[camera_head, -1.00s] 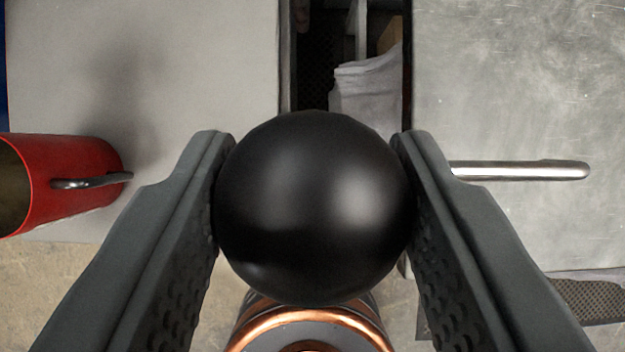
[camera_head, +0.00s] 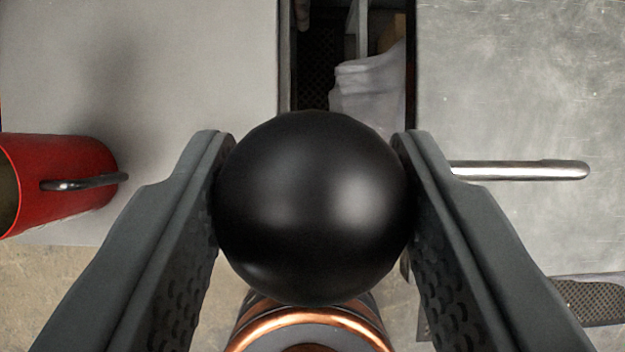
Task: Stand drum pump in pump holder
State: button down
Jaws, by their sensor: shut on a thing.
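My gripper (camera_head: 313,150) is shut on a black ball-shaped knob (camera_head: 315,205), one finger against each side. Below the knob in the picture is a round body with a copper-coloured ring (camera_head: 310,318), partly hidden by the knob. A bright metal rod (camera_head: 525,170) sticks out to the right from behind the right finger. Knob, ringed body and rod keep the same place relative to my gripper and look like the drum pump. Its lower part is hidden. I cannot make out a pump holder for sure.
A red open-ended cylinder (camera_head: 65,185) with a dark handle is at the left edge, cut off by the frame. A pale grey surface (camera_head: 190,60) lies left, a scratched metal surface (camera_head: 520,80) right. A dark gap between them holds white crumpled material (camera_head: 370,90).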

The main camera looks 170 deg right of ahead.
jog(key=shift+f, duration=2.15)
dwell(1.4)
jog(key=c, duration=0.7)
grip_release()
jog(key=shift+f, duration=0.15)
jog(key=v, duration=1.7)
jog(key=shift+r, duration=0.25)
jog(key=shift+s, duration=0.1)
jog(key=shift+s, duration=0.1)
